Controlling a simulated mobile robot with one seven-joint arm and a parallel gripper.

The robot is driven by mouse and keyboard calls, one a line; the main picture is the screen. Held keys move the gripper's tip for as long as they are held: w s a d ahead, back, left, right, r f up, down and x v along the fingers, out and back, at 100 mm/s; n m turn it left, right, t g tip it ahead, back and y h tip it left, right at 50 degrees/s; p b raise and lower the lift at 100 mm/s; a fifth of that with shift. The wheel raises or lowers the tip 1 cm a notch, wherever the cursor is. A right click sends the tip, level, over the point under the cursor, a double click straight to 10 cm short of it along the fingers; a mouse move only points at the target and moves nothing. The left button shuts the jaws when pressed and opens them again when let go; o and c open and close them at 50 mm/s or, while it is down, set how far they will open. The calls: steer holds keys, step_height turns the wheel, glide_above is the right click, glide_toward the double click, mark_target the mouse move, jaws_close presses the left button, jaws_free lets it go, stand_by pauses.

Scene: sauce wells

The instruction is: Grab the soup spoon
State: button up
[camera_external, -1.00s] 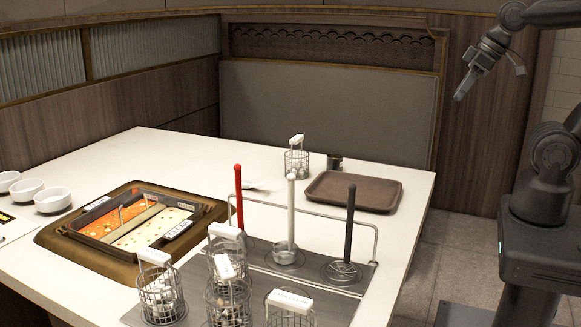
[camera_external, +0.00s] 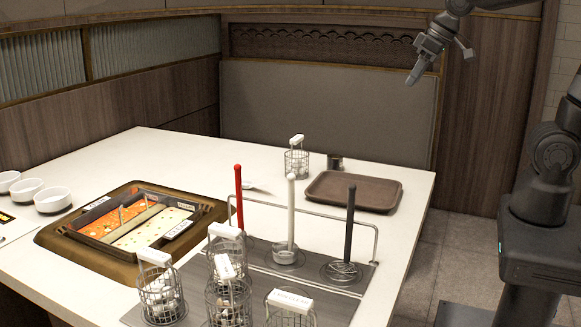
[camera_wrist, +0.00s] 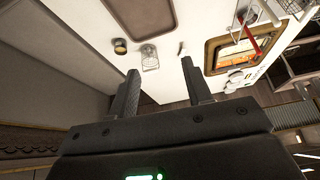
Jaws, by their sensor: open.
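Three long-handled utensils stand upright in the rack on the table: one with a red handle (camera_external: 239,197), one with a white handle (camera_external: 291,212), one with a black handle (camera_external: 350,222). The white one ends in a small round cup like a ladle; the black one ends in a wire strainer. The red one's lower end is hidden behind a basket. I cannot tell for sure which is the soup spoon. My gripper (camera_external: 412,80) is open and empty, high up beyond the table's back right. In the wrist view its fingers (camera_wrist: 160,78) are spread, with the red handle (camera_wrist: 249,38) in the upper right.
Several wire baskets (camera_external: 160,292) with white handles stand in front of the utensils. A brown tray (camera_external: 318,196), a lone basket (camera_external: 296,163) and a dark cup (camera_external: 334,162) lie farther back. A divided hot pot (camera_external: 60,237) and white bowls (camera_external: 52,199) are at left.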

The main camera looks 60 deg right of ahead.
steer(key=w+a+f, duration=0.1)
steer(key=w+f, duration=0.1)
steer(key=w, duration=1)
steer(key=m, duration=0.2)
glide_above(264, 184)
steer(key=s, duration=0.4)
step_height(264, 184, down, 23)
steer(key=shift+g+h, duration=0.3)
steer(key=shift+g, duration=0.1)
steer(key=x, duration=0.6)
steer(key=shift+w+d, duration=0.1)
steer(key=shift+w, duration=0.15)
steer(key=shift+x, duration=2.65)
steer(key=shift+d, duration=0.15)
steer(key=shift+c, duration=0.2)
jaws_close()
